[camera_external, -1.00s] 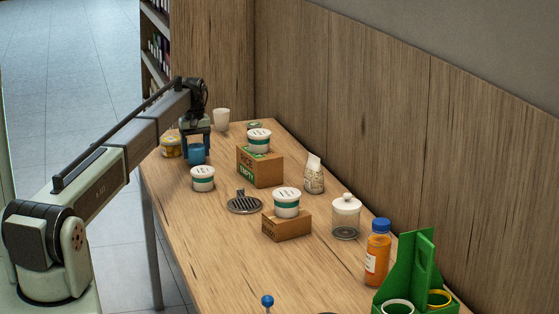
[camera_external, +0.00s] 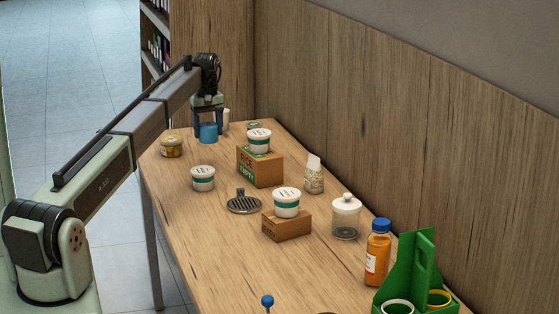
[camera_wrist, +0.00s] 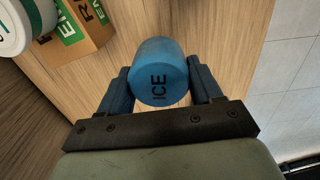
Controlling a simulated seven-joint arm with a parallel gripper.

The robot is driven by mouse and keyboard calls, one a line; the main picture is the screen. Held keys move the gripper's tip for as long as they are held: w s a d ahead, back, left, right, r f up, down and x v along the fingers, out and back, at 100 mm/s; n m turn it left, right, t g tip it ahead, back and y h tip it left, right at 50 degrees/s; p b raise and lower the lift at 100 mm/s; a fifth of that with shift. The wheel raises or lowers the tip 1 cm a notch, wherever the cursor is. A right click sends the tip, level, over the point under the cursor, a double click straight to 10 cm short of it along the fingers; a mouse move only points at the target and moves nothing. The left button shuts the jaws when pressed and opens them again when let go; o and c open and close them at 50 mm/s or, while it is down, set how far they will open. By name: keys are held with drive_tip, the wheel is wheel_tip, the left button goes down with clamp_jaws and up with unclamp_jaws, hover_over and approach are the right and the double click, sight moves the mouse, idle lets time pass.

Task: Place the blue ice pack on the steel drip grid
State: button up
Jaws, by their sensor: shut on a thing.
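The blue ice pack (camera_external: 208,132) is a short blue cylinder. It shows in the wrist view (camera_wrist: 158,68) with the word ICE on it, between my two fingers. My gripper (camera_external: 208,128) is shut on it and holds it at the far end of the table; it appears raised above the tabletop. The steel drip grid (camera_external: 244,204) is a dark round slatted disc with a small upright tab, lying on the table nearer the camera, to the right of and well below the gripper in the external view. Its top is bare.
A white-and-green tub (camera_external: 203,178) stands left of the grid. A cardboard box (camera_external: 260,167) with a tub on it stands behind, and a smaller box (camera_external: 287,226) with a tub is at right. The table's front left is clear.

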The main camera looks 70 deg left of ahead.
drive_tip(key=n, duration=0.2)
hover_over(244, 203)
drive_tip(key=shift+s+a+r, duration=0.15)
drive_tip(key=shift+r, duration=0.25)
drive_tip(key=shift+d+f, duration=0.1)
drive_tip(key=shift+d, duration=0.1)
drive_tip(key=shift+f, duration=4.9)
drive_tip(key=o, duration=1.1)
drive_tip(key=shift+f, duration=0.1)
drive_tip(key=shift+o, duration=0.2)
wheel_tip(244, 203, up, 12)
